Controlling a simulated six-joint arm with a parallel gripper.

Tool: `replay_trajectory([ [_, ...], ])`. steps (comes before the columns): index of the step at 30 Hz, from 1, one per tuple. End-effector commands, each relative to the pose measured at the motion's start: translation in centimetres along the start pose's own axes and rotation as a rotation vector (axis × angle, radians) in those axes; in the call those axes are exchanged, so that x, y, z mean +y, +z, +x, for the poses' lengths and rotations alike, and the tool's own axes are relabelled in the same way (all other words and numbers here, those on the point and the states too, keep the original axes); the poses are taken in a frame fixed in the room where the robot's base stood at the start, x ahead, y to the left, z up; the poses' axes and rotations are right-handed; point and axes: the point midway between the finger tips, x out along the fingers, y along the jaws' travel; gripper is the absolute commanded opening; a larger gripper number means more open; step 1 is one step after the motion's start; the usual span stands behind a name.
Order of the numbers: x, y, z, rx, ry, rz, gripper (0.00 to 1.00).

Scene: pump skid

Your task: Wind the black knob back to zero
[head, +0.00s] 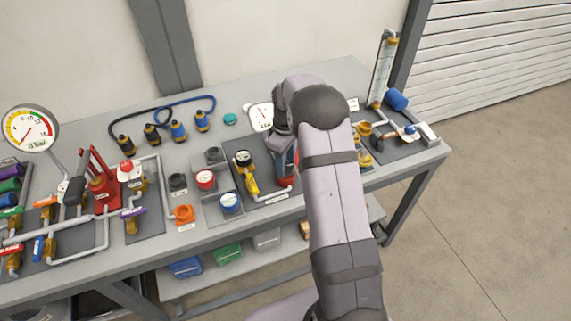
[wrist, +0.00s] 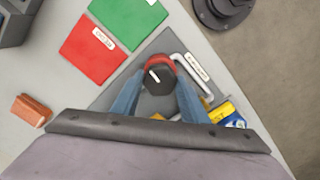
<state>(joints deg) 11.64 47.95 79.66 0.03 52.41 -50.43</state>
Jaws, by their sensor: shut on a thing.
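The black knob (wrist: 160,80) sits between the blue fingers of my gripper (wrist: 159,92) in the wrist view. The fingers are shut on its two sides. A white pointer line on the knob's top points up and to the left. A red ring (wrist: 158,62) shows around the knob's far side. The scale and its zero mark cannot be made out. In the head view, my gripper (head: 285,160) points down at the grey panel, and its fingers and arm hide the knob. A bit of red (head: 287,181) shows beside the fingertips.
A yellow-handled valve (head: 251,184) with a small gauge (head: 243,158) stands close at left. A white pipe (wrist: 193,76) bends beside the knob. A red mat (wrist: 93,47), a green mat (wrist: 128,18) and an orange block (wrist: 32,110) lie nearby. A tall tube (head: 381,70) stands at right.

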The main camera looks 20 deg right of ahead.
Motion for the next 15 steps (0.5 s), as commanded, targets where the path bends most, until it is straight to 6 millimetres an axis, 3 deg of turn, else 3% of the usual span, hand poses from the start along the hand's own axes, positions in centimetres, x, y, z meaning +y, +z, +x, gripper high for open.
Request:
replay_trajectory([
  [15,0.07,0.00,-0.04,0.000,0.002,0.489,0.18],
])
